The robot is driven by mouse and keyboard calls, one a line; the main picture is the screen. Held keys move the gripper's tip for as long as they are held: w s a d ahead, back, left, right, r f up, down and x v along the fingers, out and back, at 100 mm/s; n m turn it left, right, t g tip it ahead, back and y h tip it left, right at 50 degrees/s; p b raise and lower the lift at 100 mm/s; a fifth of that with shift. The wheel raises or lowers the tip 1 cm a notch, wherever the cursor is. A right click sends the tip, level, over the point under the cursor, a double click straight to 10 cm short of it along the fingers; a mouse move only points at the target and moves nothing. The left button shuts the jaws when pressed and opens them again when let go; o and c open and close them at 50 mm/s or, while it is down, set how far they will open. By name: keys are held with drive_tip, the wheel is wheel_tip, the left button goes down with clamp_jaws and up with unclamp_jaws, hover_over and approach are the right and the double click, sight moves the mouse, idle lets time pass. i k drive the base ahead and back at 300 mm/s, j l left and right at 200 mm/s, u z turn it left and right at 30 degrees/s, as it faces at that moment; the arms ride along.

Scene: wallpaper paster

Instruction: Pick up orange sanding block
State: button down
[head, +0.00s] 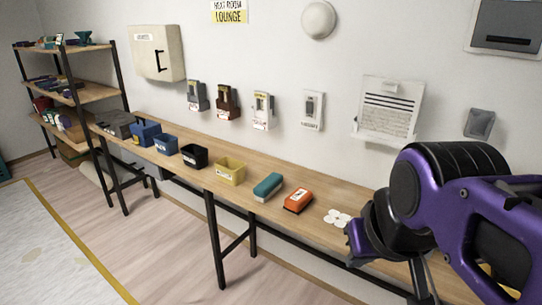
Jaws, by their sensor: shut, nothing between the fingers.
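The orange sanding block (298,201) lies on the long wooden wall table, with a small white label on its front side. My gripper (416,290) is at the lower right of the head view, in front of the table and to the right of the block. It is shut with nothing in it, and its tips run close to the bottom edge of the picture. It is apart from the block, and nothing covers the block.
A teal block (268,186) is just left of the orange one, and white discs (337,217) lie to its right. Yellow (230,171), black and blue bins stand further left. Switch boxes hang on the wall behind. A shelf rack (84,95) stands far left; the floor (165,215) in front is clear.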

sight(297, 201)
drive_tip(key=z, duration=0.3)
drive_tip(key=i+j+z, duration=0.2)
drive_tip(key=z, duration=0.15)
drive_tip(key=i+j+z, duration=0.15)
drive_tip(key=j+z, duration=0.2)
drive_tip(key=i+j+z, duration=0.1)
drive_tip(key=j, duration=0.35)
drive_tip(key=i+j+z, duration=0.1)
drive_tip(key=j, duration=0.35)
